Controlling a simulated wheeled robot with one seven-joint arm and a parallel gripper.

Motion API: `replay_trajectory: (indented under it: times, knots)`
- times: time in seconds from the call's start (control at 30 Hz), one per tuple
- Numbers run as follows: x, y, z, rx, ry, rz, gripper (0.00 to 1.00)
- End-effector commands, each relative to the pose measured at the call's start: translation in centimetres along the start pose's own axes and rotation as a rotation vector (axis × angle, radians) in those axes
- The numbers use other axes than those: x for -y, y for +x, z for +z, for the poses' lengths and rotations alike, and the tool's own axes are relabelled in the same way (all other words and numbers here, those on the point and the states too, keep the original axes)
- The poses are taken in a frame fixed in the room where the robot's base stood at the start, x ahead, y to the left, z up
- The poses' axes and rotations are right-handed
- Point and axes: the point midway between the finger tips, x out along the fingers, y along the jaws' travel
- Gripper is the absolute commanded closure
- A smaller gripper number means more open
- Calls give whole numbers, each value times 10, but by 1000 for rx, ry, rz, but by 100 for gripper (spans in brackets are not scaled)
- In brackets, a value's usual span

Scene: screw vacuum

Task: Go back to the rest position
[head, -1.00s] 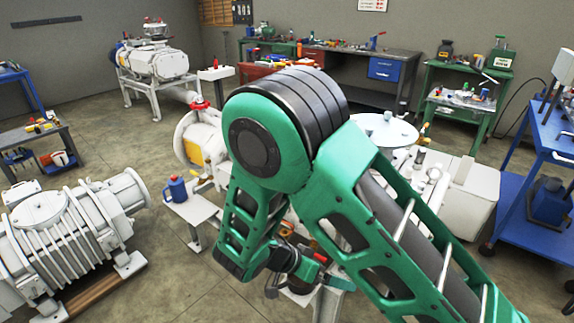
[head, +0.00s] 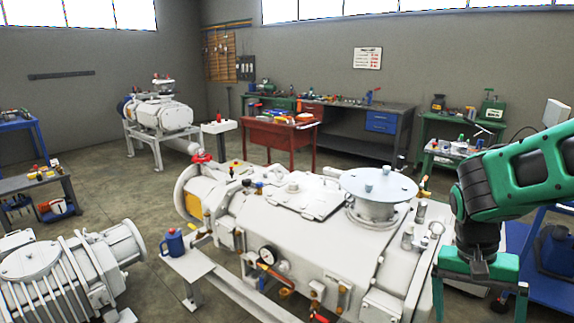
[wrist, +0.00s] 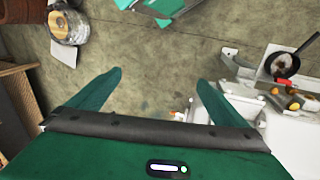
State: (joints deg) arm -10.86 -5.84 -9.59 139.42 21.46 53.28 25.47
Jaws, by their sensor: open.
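My gripper (head: 479,308) is at the lower right of the head view, below the folded green arm, with its two fingers pointing down and spread apart. It is beside the right end of the large white screw vacuum pump (head: 315,235), with its fingertips cut off by the picture's lower edge. In the wrist view my gripper (wrist: 160,80) is open, with nothing between the green fingers but floor behind.
A blue jug (head: 174,243) stands on a small white platform left of the pump. A ribbed white machine (head: 65,275) is at lower left. A red cart (head: 275,135) and workbenches line the back. A blue cart (head: 545,250) is at the right. Floor is clear at left centre.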

Motion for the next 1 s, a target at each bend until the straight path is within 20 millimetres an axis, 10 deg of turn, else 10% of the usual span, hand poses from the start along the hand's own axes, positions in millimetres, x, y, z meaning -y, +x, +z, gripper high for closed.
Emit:
replay_trajectory:
  times: [0.4,1.0]
  knots:
    - [-94,-14,51,18,-109,-223,2]
    - [-108,-15,66,3,-150,-269,2]
